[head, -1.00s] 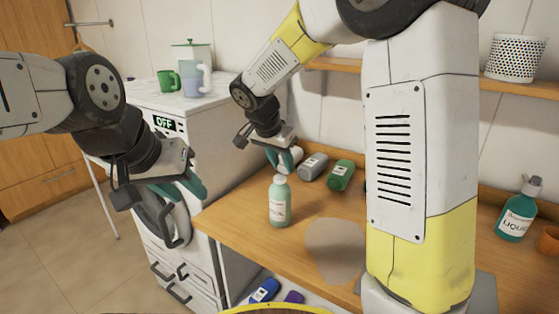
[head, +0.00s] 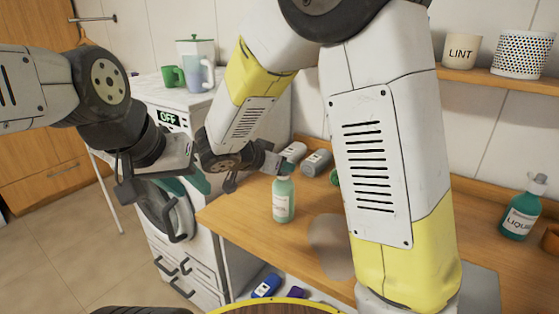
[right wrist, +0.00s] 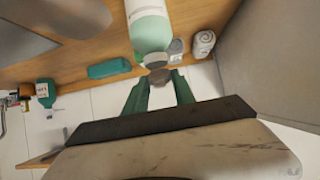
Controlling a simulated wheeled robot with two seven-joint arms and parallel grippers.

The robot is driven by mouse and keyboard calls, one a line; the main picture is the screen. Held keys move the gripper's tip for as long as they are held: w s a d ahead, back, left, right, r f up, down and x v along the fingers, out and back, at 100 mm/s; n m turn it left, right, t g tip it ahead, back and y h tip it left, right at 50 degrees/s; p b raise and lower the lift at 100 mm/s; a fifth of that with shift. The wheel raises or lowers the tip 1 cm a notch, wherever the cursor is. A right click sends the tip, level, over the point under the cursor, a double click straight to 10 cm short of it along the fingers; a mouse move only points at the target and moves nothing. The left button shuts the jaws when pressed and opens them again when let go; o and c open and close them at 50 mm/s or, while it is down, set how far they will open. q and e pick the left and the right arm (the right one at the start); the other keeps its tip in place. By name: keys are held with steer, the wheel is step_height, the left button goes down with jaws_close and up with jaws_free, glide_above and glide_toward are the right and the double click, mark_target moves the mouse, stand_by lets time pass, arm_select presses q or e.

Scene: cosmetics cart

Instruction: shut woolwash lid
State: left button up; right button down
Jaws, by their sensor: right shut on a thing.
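A pale green bottle with a white label stands upright on the wooden counter in the head view (head: 283,204). I take it for the woolwash, though its label is too small to read. It also shows in the right wrist view (right wrist: 152,32), with a small grey-brown lid (right wrist: 160,76) at its neck end. My right gripper (head: 283,170) is at the bottle's top. In the right wrist view its green fingertips (right wrist: 160,78) are on both sides of the lid, shut on it. My left gripper (head: 190,184) hangs in front of the washing machine, its finger gap unclear.
A green bottle labelled LIQUID (head: 520,215) stands at right. The washing machine (head: 228,115) is left of the counter, with a green mug (head: 173,76) on top.

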steer(key=shift+f, duration=0.1)
stand_by(0.3)
steer(key=c, duration=1)
jaws_free()
steer(key=shift+a, duration=0.1)
